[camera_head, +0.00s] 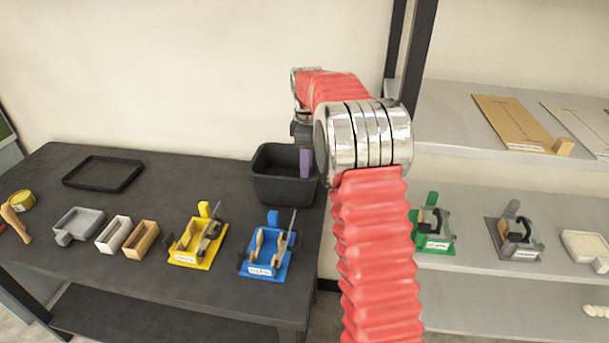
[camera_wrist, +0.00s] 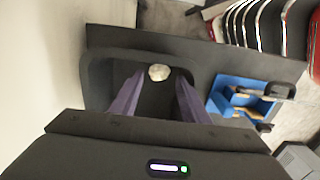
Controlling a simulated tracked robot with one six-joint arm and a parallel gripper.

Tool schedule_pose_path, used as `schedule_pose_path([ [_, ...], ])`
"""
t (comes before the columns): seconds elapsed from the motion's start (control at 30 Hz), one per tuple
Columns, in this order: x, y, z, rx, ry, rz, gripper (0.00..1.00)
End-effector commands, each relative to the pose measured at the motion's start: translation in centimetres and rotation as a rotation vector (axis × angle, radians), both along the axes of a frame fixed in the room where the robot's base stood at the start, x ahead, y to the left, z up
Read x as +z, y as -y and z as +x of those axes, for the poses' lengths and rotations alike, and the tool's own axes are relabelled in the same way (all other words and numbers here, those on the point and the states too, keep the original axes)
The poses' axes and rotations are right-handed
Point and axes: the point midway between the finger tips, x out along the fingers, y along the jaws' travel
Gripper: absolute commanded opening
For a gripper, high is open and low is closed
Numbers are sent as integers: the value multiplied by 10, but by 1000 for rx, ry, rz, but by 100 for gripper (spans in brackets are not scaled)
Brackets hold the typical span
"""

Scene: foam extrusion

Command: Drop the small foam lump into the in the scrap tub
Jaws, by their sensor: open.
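The scrap tub (camera_head: 267,185) is a black open bin at the right back of the dark table. It fills the middle of the wrist view (camera_wrist: 98,77). My gripper, with purple fingers (camera_wrist: 160,92), is open, its fingers pointing down over the tub's opening. In the head view one purple finger (camera_head: 305,162) shows at the tub's right side. The small pale foam lump (camera_wrist: 159,72) appears within the tub's outline, between and just past the fingertips, with gaps on both sides. I cannot tell whether it rests on the bottom. The head view does not show it.
A blue fixture (camera_head: 266,250) and a yellow fixture (camera_head: 197,240) stand on the table in front of the tub. A black tray (camera_head: 103,173) lies at the back left. Shelves (camera_head: 470,196) with a green fixture (camera_head: 433,230) stand at the right.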

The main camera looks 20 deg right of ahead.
Motion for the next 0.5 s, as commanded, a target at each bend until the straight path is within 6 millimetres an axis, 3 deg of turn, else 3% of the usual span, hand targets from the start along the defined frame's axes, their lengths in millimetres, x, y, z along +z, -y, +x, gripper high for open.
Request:
schedule_pose_path([
  [0.3,57,0,1,0,3,-1,42],
  [0.5,80,0,0,1,1,-1,42],
])
